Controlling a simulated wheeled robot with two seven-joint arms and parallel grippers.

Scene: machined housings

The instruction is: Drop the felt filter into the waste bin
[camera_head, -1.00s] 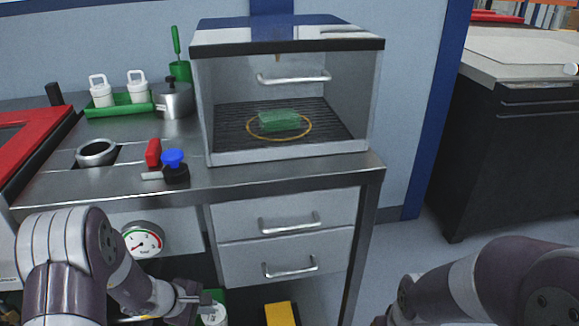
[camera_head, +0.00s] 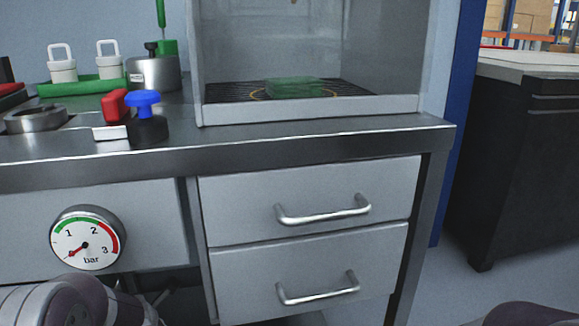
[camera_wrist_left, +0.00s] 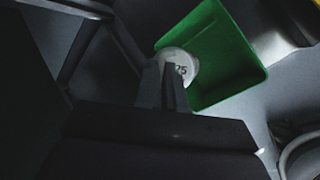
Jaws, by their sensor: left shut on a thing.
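In the left wrist view, my left gripper (camera_wrist_left: 168,88) is shut on a round white piece marked "25", which looks like the felt filter (camera_wrist_left: 184,66). A green open bin (camera_wrist_left: 228,60), seemingly the waste bin, lies just beyond it. The filter overlaps the bin's near-left edge in this view; its height over the bin I cannot tell. In the head view my left forearm shows at the bottom left below the bench, with the filter and bin out of sight. My right gripper is out of view.
A steel bench (camera_head: 300,136) with two closed drawers (camera_head: 310,200) and a pressure gauge (camera_head: 87,238) stands in front. On it are an open cabinet with a green block (camera_head: 295,87), a blue-knobbed valve (camera_head: 145,112) and a green tray (camera_head: 95,86). A dark cabinet (camera_head: 520,160) stands right.

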